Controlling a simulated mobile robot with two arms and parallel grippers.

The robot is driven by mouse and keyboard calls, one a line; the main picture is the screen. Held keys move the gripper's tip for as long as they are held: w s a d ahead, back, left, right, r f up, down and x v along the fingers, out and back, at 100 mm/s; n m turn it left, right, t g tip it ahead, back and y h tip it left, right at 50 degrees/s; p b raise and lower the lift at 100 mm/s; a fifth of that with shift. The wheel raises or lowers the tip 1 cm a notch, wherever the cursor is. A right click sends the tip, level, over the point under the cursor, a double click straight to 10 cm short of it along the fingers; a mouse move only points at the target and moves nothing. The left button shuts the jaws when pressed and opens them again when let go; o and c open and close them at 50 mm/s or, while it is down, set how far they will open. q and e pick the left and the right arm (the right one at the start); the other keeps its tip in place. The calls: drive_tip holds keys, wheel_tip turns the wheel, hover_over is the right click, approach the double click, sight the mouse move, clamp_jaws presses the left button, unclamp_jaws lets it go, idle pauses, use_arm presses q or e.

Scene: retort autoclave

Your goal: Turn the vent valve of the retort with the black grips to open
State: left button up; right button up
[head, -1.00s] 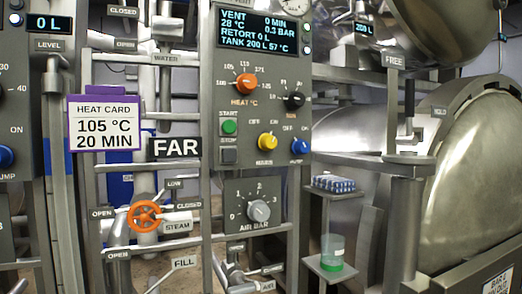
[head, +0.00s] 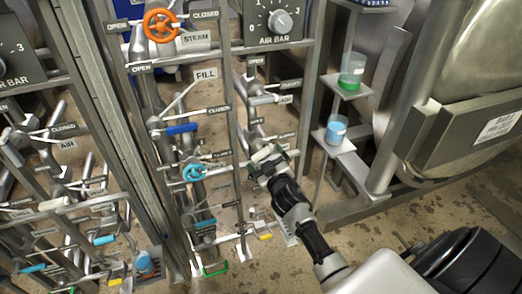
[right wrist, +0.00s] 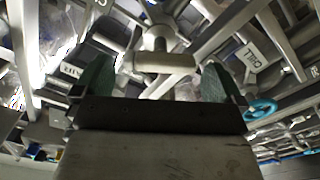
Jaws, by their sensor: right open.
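My right gripper (head: 265,158) is low in front of the pipework, right of a light blue handwheel (head: 195,173). In the right wrist view its two green-tipped fingers (right wrist: 160,82) are spread apart, with a pale bar-shaped handle (right wrist: 165,62) showing between them. I cannot tell whether the fingers touch this handle. No readable vent label shows, so I cannot tell whether it is the vent valve. A large metal retort (head: 485,55) stands at the right; no black grips show on it. My left gripper is not in view.
An orange steam handwheel (head: 161,25) and a blue bar handle (head: 181,129) sit on the piping. Small shelves at the right hold a green-filled beaker (head: 352,72) and a blue-filled beaker (head: 337,129). Free floor (head: 480,215) lies below the retort.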

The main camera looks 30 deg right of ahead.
sight(264, 156)
drive_tip(key=x, duration=0.4)
drive_tip(key=shift+w, duration=0.4)
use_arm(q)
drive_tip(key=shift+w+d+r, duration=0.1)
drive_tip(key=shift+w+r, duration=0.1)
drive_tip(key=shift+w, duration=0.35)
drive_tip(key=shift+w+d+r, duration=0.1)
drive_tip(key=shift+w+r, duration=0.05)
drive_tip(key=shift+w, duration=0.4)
use_arm(e)
drive_tip(key=c, duration=0.7)
